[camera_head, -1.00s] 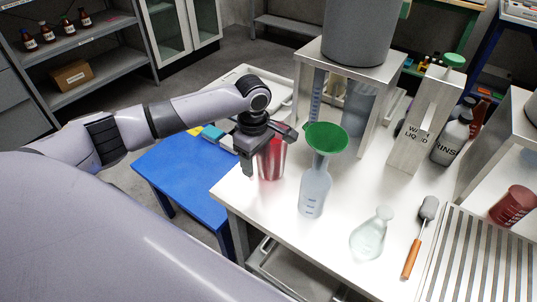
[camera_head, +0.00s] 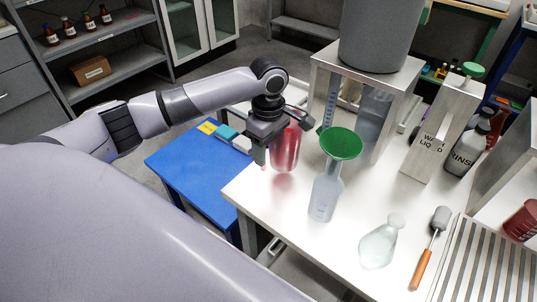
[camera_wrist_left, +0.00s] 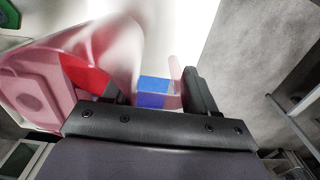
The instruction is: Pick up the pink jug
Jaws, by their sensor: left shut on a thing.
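The pink jug (camera_head: 286,151), translucent and reddish pink, is in my left gripper (camera_head: 272,140) in the head view. It is upright and a little above the white table's near left part, with a faint pink reflection below it. Which part lies between the fingers is not clear. My right gripper is not in view.
A bottle (camera_head: 325,192) with a green funnel (camera_head: 342,143) stands close right of the jug. A metal stand (camera_head: 407,78) is behind. A blue table (camera_head: 195,180) is at the left.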

